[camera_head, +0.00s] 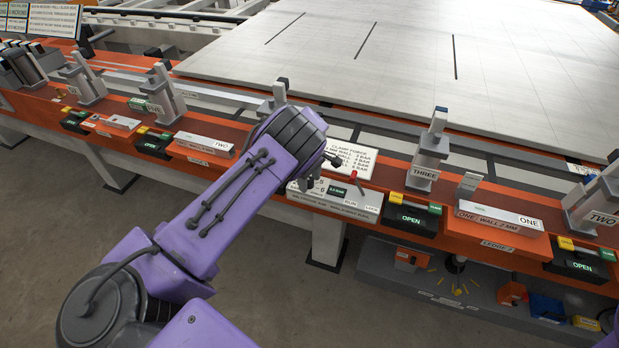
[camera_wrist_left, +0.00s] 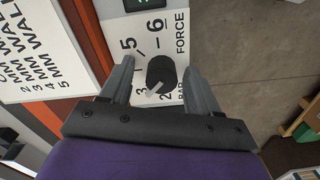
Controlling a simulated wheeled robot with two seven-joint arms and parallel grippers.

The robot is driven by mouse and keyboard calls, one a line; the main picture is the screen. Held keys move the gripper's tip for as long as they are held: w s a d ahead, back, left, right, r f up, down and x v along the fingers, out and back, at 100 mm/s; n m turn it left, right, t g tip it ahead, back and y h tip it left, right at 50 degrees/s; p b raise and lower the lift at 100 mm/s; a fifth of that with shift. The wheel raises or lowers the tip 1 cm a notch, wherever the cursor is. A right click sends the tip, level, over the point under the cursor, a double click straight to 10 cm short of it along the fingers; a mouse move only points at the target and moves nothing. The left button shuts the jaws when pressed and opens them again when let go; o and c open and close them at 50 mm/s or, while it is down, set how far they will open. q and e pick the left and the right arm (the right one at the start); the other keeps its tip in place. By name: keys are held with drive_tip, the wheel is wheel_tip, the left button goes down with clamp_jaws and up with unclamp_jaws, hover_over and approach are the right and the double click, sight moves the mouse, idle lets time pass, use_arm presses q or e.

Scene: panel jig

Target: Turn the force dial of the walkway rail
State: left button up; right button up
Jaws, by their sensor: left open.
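The force dial (camera_wrist_left: 161,74) is a round black knob with a pale pointer on a white face marked FORCE and BAR in the left wrist view. The pointer aims toward the lower left, near the 3 and 2; the exact mark is hard to tell. My left gripper (camera_wrist_left: 160,66) is open, with one finger on each side of the knob and visible gaps to it. In the head view, my left gripper (camera_head: 312,182) is over the left part of the white control box (camera_head: 338,205) and largely hides the dial. My right gripper is not in view.
A red lever (camera_head: 357,180) stands on the box beside RUN and LOCK labels. A clamp force chart (camera_head: 350,158) is behind it. Clamp THREE (camera_head: 430,150) and a green-lit OPEN unit (camera_head: 411,216) stand to the right. A large pale panel (camera_head: 400,50) lies behind.

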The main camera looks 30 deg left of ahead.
use_arm(q)
drive_tip(key=shift+s, duration=0.1)
drive_tip(key=shift+r, duration=0.1)
drive_tip(key=shift+c, duration=1.2)
drive_tip(key=c, duration=0.8)
